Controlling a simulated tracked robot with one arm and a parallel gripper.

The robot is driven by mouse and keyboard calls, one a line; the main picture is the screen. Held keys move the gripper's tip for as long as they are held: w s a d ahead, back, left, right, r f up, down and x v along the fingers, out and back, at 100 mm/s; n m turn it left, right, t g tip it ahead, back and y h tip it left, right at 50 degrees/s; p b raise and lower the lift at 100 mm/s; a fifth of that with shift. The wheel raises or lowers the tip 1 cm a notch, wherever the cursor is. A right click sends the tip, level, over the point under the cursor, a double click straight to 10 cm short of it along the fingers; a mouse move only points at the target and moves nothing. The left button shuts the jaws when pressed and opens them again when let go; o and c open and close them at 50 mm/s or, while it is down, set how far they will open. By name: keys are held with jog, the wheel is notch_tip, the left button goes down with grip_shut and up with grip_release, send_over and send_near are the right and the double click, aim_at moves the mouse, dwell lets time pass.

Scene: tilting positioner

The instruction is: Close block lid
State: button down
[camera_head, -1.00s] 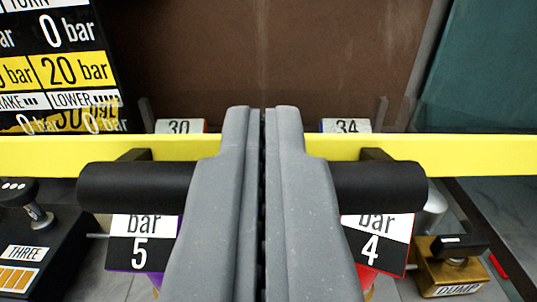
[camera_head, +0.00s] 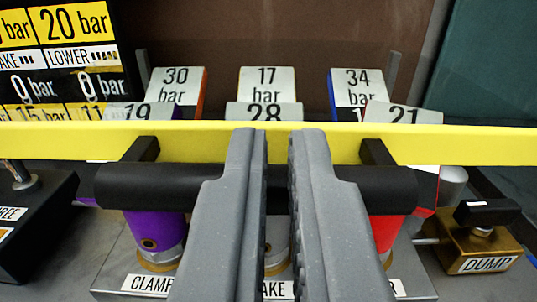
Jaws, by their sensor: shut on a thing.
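The block lid shows as a long yellow bar (camera_head: 60,141) with a black handle (camera_head: 145,186) on brackets. The bar spans the camera view. My gripper (camera_head: 280,145) has its two grey fingers upright across the middle of the handle and is shut on it, with a narrow gap between the fingers. Below and behind the lid is the block (camera_head: 115,268), with a purple cylinder (camera_head: 155,232) at left and a red cylinder (camera_head: 387,232) at right. The middle of the block is mostly hidden by my fingers.
Tags reading 30 (camera_head: 178,85), 17 (camera_head: 267,82) and 34 (camera_head: 357,85) stand behind the bar, with more in front of them. A brass DUMP valve (camera_head: 480,250) is at right. A black box (camera_head: 35,225) and a pressure chart (camera_head: 65,60) are at left.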

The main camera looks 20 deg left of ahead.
jog(key=shift+f+p+v, duration=0.55)
jog(key=shift+p+v, duration=0.1)
jog(key=shift+v, duration=4.1)
jog(key=w+d+r+m+g+h+p, duration=0.1)
jog(key=d+r+h+p, duration=0.2)
jog(key=r, duration=0.4)
jog(key=w+d+r+m+p, duration=0.1)
jog(key=d+r+p, duration=0.1)
jog(key=d+r, duration=0.45)
jog(key=s+r+h+p, duration=0.1)
jog(key=s+r+p, duration=0.1)
jog(key=r, duration=0.6)
jog(key=s+r+m+g+h+p, duration=0.1)
jog(key=s+r+p, duration=0.1)
jog(key=r, duration=0.6)
jog(key=shift+s+d+p, duration=0.15)
jog(key=shift+s+p, duration=0.15)
jog(key=shift+s, duration=0.1)
